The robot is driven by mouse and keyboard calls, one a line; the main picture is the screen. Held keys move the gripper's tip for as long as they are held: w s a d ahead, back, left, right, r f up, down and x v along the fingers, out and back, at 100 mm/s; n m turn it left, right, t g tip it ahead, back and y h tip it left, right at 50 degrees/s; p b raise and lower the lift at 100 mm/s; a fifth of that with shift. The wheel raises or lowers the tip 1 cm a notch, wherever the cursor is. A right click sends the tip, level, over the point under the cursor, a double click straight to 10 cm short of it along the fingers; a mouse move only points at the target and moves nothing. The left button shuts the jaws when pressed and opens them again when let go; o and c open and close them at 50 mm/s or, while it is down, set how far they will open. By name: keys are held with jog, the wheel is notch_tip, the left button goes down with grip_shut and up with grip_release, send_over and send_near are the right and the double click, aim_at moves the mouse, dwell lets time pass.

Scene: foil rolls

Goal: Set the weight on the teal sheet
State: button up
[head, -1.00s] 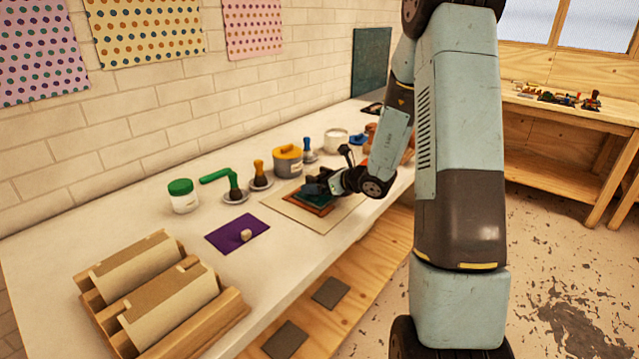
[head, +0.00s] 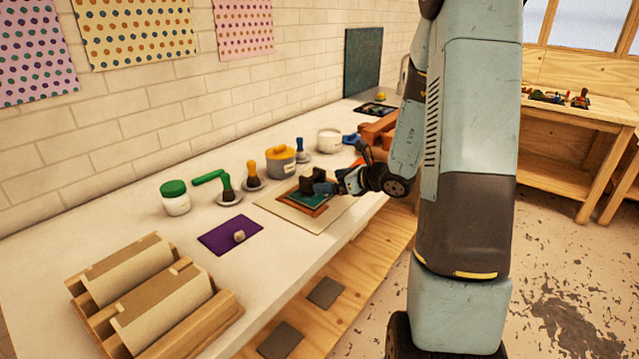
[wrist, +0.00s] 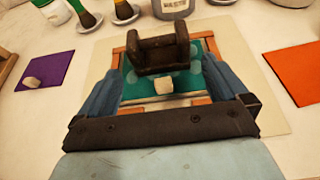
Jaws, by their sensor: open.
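The dark brown weight (head: 311,182), a block with raised ends, stands upright on the teal sheet (head: 318,201). In the wrist view the weight (wrist: 160,58) sits at the far part of the teal sheet (wrist: 133,92), on a board framed in orange-brown. A small cream block (wrist: 163,86) lies on the sheet just nearer than the weight. My gripper (wrist: 161,72) is open, its blue fingers spread left and right, nearer than the weight and apart from it. In the head view my gripper (head: 328,188) is just right of the weight, partly hiding the sheet.
A purple sheet (head: 222,240) with a small pale block lies to the left. Behind stand a green-lidded jar (head: 175,198), brushes and a grey tin with a yellow lid (head: 281,162). An orange sheet (wrist: 296,72) lies to the right. Foil rolls (head: 150,285) rest in a wooden rack front left.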

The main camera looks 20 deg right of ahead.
jog(key=v, duration=0.4)
jog(key=s+a+r+n+g, duration=0.7)
jog(key=s+a+r+n, duration=0.45)
jog(key=s+n, duration=0.35)
jog(key=s+d+r+n+t+h, duration=0.1)
jog(key=s+d+r+n+h, duration=0.1)
jog(key=s+n, duration=0.4)
jog(key=s+d+r+n+h, duration=0.3)
jog(key=s+r+n+h, duration=0.2)
jog(key=s+n, duration=0.2)
jog(key=shift+s+r+n+t+h, duration=0.15)
jog(key=shift+n+t+h, duration=0.25)
